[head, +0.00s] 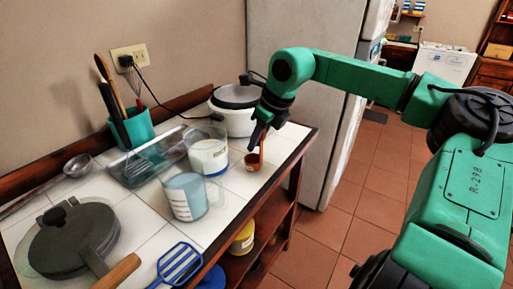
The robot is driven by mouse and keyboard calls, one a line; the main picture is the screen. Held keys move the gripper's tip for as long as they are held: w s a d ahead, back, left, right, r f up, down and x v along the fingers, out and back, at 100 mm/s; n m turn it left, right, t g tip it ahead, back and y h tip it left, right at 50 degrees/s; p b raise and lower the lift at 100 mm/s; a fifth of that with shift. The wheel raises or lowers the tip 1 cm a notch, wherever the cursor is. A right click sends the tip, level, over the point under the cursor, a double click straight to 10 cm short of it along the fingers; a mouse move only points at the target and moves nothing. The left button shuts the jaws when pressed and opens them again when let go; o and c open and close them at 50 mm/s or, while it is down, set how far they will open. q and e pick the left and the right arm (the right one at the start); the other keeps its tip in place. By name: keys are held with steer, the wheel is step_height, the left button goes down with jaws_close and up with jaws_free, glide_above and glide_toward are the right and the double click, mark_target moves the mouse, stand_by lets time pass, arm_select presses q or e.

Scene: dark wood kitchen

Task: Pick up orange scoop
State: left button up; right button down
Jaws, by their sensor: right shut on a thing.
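The orange scoop (253,162) is small and brownish orange. It stands on the white tiled counter (234,186) near the right edge, its cup at the bottom and its handle reaching up to my gripper. My right gripper (258,143) comes down from above and is shut on the scoop's handle. The fingers hide part of the handle. I cannot tell whether the cup still touches the tiles. My left gripper is not in view.
A measuring jug with white contents (209,157) stands just left of the scoop, and a blue-filled jug (186,196) is nearer. A white rice cooker (234,119) stands behind.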

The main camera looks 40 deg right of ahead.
step_height(320, 180, up, 18)
steer(key=p, duration=0.2)
steer(key=shift+a+r, duration=0.1)
stand_by(0.9)
